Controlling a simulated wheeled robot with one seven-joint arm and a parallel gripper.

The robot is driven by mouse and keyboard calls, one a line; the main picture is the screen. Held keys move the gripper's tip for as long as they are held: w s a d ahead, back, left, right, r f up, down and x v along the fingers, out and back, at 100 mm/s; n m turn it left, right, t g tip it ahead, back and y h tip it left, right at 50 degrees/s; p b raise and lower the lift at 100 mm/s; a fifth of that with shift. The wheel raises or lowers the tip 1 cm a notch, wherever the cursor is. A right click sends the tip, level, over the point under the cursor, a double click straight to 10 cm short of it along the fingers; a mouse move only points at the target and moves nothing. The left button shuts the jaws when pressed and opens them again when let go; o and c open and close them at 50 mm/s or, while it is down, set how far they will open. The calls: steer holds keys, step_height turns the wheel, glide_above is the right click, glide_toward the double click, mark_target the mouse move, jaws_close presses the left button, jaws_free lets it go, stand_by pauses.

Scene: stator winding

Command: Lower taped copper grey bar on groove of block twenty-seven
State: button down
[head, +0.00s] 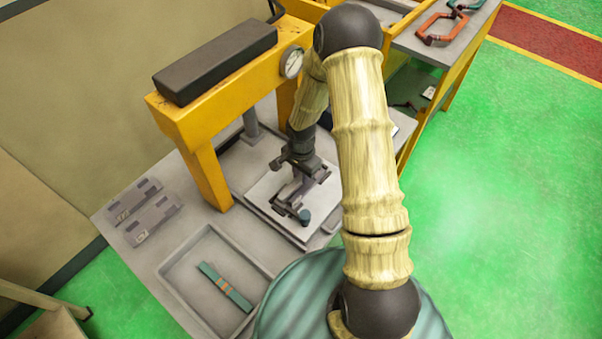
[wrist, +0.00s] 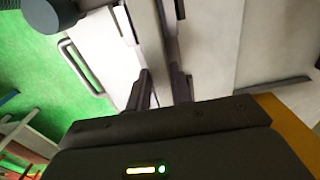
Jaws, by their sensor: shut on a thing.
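My gripper (head: 300,172) is shut over the pale plate under the yellow press. In the wrist view its two dark fingers (wrist: 161,88) close on a narrow grey bar (wrist: 150,35) that runs up out of the picture. No copper tape can be made out on it, and the fingers hide part of it. A grey piece (head: 288,196) shows below the gripper, beside a dark teal round knob (head: 304,216). I cannot tell whether the bar touches anything below. Two grey notched blocks (head: 153,219) with small labels lie at the table's left; their numbers are unreadable.
The yellow press frame (head: 205,165) with a gauge (head: 291,62) stands close around my gripper. Orange clamps (head: 437,27) lie on a bench at the upper right.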

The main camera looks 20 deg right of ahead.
steer(key=shift+f+b, duration=0.45)
steer(key=shift+f, duration=0.2)
steer(key=c, duration=0.8)
jaws_free()
steer(key=shift+o, duration=0.2)
steer(key=shift+r+p, duration=3.25)
steer(key=shift+r, duration=1.3)
